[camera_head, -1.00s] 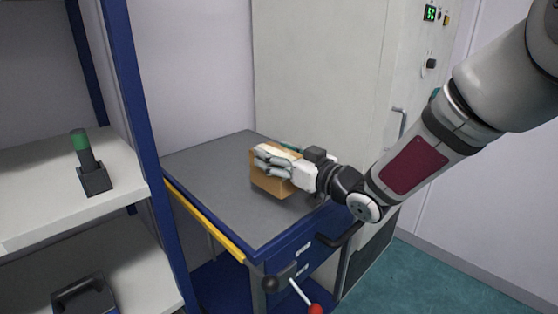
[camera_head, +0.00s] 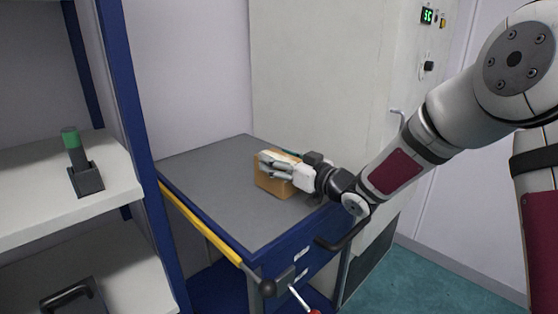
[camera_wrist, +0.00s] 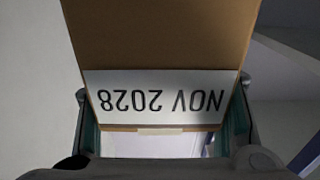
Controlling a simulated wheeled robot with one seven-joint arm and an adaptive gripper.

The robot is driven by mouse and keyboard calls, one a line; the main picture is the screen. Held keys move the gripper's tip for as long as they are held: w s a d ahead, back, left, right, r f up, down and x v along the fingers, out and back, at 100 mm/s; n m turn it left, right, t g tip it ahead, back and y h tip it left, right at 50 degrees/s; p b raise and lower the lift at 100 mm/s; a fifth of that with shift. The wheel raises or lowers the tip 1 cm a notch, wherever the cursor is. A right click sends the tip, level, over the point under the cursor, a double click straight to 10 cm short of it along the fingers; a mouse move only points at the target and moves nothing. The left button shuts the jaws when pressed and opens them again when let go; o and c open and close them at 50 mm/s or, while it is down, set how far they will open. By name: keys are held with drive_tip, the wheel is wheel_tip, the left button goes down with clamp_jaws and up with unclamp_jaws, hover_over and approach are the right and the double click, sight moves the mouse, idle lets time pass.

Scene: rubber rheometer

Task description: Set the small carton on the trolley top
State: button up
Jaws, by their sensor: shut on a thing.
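The small carton (camera_head: 273,184) is a brown box at the right part of the grey trolley top (camera_head: 212,190). My gripper (camera_head: 277,167) is shut on the carton from its right side, with its fingers across the upper part. In the wrist view the carton (camera_wrist: 160,40) fills the space between the two fingers (camera_wrist: 162,125) and bears a white label reading "NOV 2028", upside down. The carton looks roughly upright and at or very near the trolley surface. I cannot tell whether its underside touches the top.
A blue-framed shelf unit (camera_head: 135,95) stands at the left, holding a dark device with a green top (camera_head: 82,165). A tall pale cabinet (camera_head: 320,75) stands behind the trolley. A yellow strip (camera_head: 205,228) runs along its left edge. The trolley top's left and front are bare.

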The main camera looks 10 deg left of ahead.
drive_tip(key=shift+f, duration=0.15)
drive_tip(key=o, duration=1.6)
drive_tip(key=shift+o, duration=0.2)
drive_tip(key=shift+r, duration=0.2)
drive_tip(key=p+v, duration=0.1)
drive_tip(key=v, duration=1.1)
drive_tip(key=shift+p, duration=0.4)
